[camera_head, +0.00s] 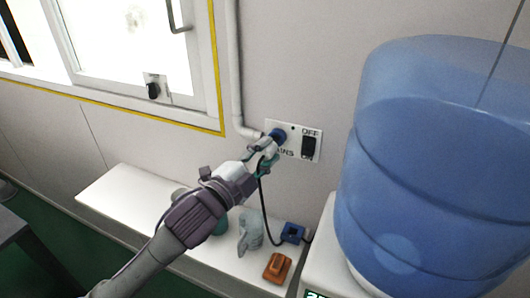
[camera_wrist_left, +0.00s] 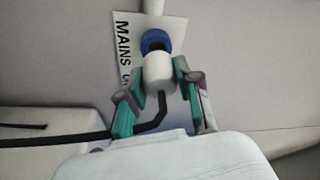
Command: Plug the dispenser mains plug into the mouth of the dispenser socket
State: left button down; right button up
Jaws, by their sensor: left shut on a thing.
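The dispenser mains plug is a pale cylinder (camera_wrist_left: 159,74) with a black cable, held between the teal fingers of my left gripper (camera_wrist_left: 155,95). In the head view my left gripper (camera_head: 264,158) is up at the wall, shut on the plug. The blue round dispenser socket (camera_head: 278,135) is on a white wall plate marked MAINS. In the left wrist view the plug's front end overlaps the lower part of the blue socket (camera_wrist_left: 155,38), and a dark opening shows above it. I cannot tell whether the plug touches the socket or has entered it. My right gripper is out of view.
A black OFF switch (camera_head: 308,147) is right of the socket, and a conduit (camera_head: 235,75) is left. A large blue water bottle (camera_head: 430,170) stands at right. The white ledge (camera_head: 125,195) below holds a grey glove (camera_head: 250,232), a blue block (camera_head: 292,233) and an orange block (camera_head: 277,268).

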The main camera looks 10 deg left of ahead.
pick_arm(q)
jog(key=shift+w+d+p, duration=0.25)
jog(key=shift+w+p, duration=0.2)
jog(key=shift+w, duration=0.75)
dwell(0.6)
jog(key=c, duration=0.7)
grip_release()
jog(key=v, duration=1.2)
